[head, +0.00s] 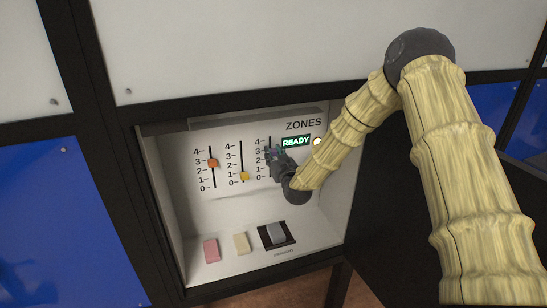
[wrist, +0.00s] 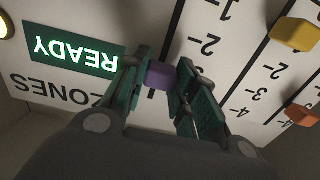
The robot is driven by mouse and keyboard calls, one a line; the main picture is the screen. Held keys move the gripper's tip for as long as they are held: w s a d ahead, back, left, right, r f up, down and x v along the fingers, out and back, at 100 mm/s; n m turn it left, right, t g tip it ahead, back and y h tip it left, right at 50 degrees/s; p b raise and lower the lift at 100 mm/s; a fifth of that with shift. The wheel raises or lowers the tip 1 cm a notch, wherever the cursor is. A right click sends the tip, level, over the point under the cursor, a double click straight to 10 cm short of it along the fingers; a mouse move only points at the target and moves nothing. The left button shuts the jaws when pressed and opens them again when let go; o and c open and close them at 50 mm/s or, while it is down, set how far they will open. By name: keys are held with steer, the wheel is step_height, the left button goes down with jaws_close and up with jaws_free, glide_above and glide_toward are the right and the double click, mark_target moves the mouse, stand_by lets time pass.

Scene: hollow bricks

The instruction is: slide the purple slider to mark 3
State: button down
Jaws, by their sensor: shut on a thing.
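The purple slider (wrist: 158,75) sits between the two fingers of my gripper (wrist: 160,82) in the wrist view, which shows the panel upside down. My gripper is shut on it. In the head view my gripper (head: 275,156) covers the slider at the upper part of the rightmost scale. Marks 1 and 2 of this scale (wrist: 210,45) show in the wrist view, and a finger hides the marks beyond 2. The slider is past mark 2 toward the high end; its exact mark cannot be read.
An orange slider (head: 213,163) and a yellow slider (head: 244,176) stand left of my gripper. A lit READY sign (head: 296,142) is close on the right. The recess has a dark frame.

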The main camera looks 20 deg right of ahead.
steer(key=c, duration=1.1)
jaws_free()
steer(key=s, duration=1.2)
steer(key=shift+d, duration=0.25)
steer(key=s+a+f+g, duration=0.3)
steer(key=s+f+g, duration=0.1)
steer(key=s+f, duration=0.75)
steer(key=s+a+f+g, duration=0.2)
steer(key=s+f+g, duration=0.45)
steer(key=f, duration=0.85)
steer(key=s+f+g, duration=0.2)
steer(key=s+f, duration=0.1)
steer(key=s, duration=0.8)
steer(key=s+f+g, duration=0.3)
steer(key=s+f, duration=0.1)
steer(key=s, duration=0.7)
steer(key=s+f+g, duration=0.2)
steer(key=s+f, duration=0.2)
steer(key=s, duration=0.7)
steer(key=shift+s+f+m+g+h, duration=0.1)
steer(key=shift+s+m+g+h, duration=0.05)
steer(key=shift+m+g+h, duration=0.2)
